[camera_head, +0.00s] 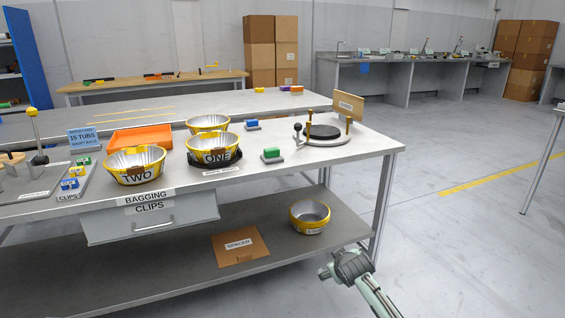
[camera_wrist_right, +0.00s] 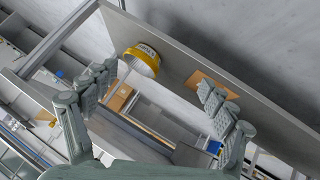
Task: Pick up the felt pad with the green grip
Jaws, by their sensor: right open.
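The felt pad with the green grip (camera_head: 272,155) lies on the grey table top (camera_head: 345,165), near its front edge, as a green block on a thin grey pad. It is left of the round dark plate (camera_head: 322,132). A similar pad with a blue grip (camera_head: 252,125) lies behind it. My right gripper (camera_head: 326,273) is low at the front right, beside the lower shelf and well away from the pad. In the right wrist view my right gripper (camera_wrist_right: 158,94) is open with nothing between its fingers. I cannot make out the green grip there. My left gripper is not in view.
Yellow tubs labelled ONE (camera_head: 214,149) and TWO (camera_head: 136,166) stand left of the pad. A wooden sign (camera_head: 348,105) stands behind the plate. The lower shelf (camera_head: 180,275) holds another tub (camera_head: 309,217) and a spacer sheet (camera_head: 240,246). Floor right of the table is clear.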

